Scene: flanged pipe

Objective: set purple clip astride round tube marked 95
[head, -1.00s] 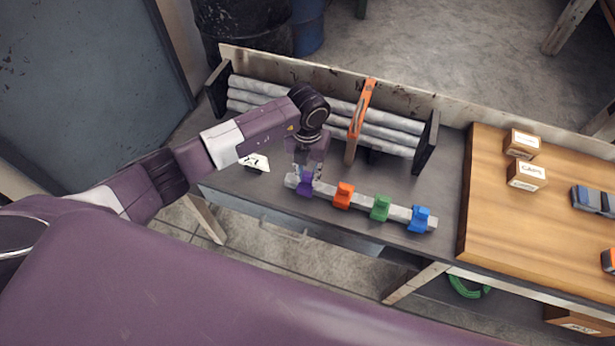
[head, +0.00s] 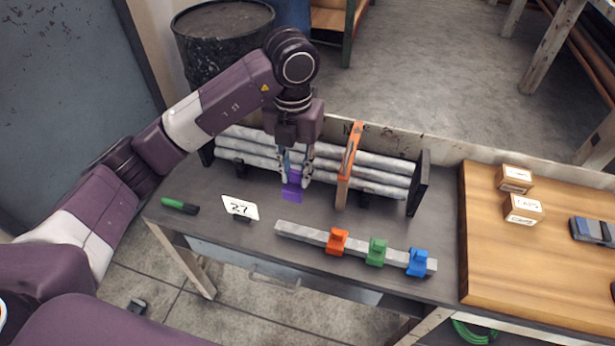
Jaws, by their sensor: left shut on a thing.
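The purple clip (head: 292,189) is in my left gripper (head: 294,170), which is shut on it and points down. Clip and gripper are in front of the rack of grey round tubes (head: 385,174). I cannot tell whether the clip touches a tube. I can read no 95 on the tubes; a white card (head: 240,207) in front of them reads 27. My right gripper is not in view.
A grey bar (head: 300,233) at the table front carries an orange clip (head: 337,241), a green clip (head: 376,251) and a blue clip (head: 418,262). An orange upright (head: 349,165) crosses the tubes right of the gripper. A green marker (head: 180,206) lies left.

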